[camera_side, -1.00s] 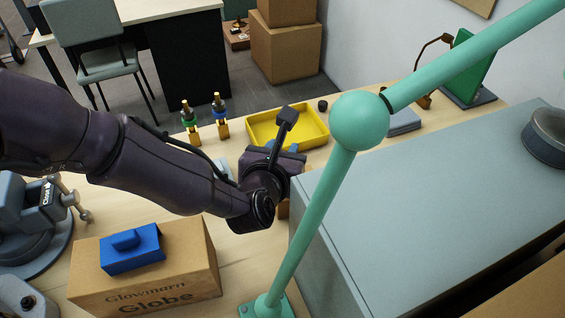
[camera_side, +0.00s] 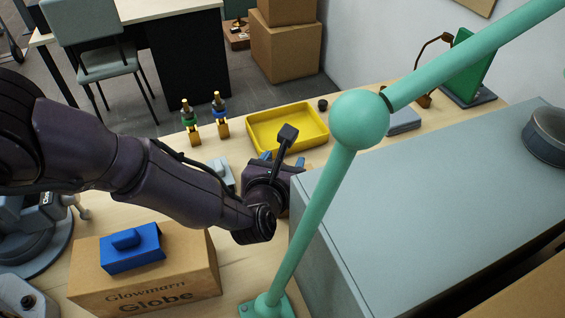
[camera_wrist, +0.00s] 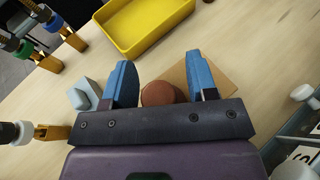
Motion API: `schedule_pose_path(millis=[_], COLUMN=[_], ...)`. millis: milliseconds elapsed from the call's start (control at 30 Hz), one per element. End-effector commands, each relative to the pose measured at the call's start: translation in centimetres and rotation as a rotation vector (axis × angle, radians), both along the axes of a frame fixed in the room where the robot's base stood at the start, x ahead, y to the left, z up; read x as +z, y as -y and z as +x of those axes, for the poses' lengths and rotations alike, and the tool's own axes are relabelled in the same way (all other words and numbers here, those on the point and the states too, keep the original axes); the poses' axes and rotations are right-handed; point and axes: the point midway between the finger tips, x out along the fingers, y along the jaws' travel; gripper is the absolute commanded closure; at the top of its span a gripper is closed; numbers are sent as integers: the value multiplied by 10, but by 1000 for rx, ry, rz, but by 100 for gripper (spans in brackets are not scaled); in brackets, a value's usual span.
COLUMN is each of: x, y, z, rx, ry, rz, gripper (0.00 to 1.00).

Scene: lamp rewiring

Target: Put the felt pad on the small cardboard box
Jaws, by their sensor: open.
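My gripper (camera_wrist: 160,62) is open, its two blue fingers apart with one on each side of a round reddish-brown disc (camera_wrist: 159,93), which looks like the felt pad. The disc overlaps the left part of a flat tan surface (camera_wrist: 213,72), which looks like the top of the small cardboard box. I cannot tell whether the disc rests on the box, and the gripper's bar hides its near edge. In the side view my gripper (camera_side: 282,159) is low over the table behind the green lamp arm, and my wrist hides the disc and most of the box.
A yellow tray (camera_side: 318,141) lies just beyond my gripper. A grey block (camera_wrist: 84,94) is left of the fingers. Two brass-based sockets (camera_side: 221,128) stand at the back left. The green lamp arm (camera_side: 318,225) and a large grey case (camera_side: 420,190) crowd the right.

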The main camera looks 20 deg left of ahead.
Motion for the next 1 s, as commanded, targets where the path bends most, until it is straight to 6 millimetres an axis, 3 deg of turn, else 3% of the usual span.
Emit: schedule_pose_path(millis=[67,267,600,1000], x=[4,14,73,85], y=[0,6,5,3], z=[0,-28,-28,-27], rx=[0,-5,0,5], ry=[1,0,2,1], rz=[-1,1,-3,-4], gripper=[47,47,47,47])
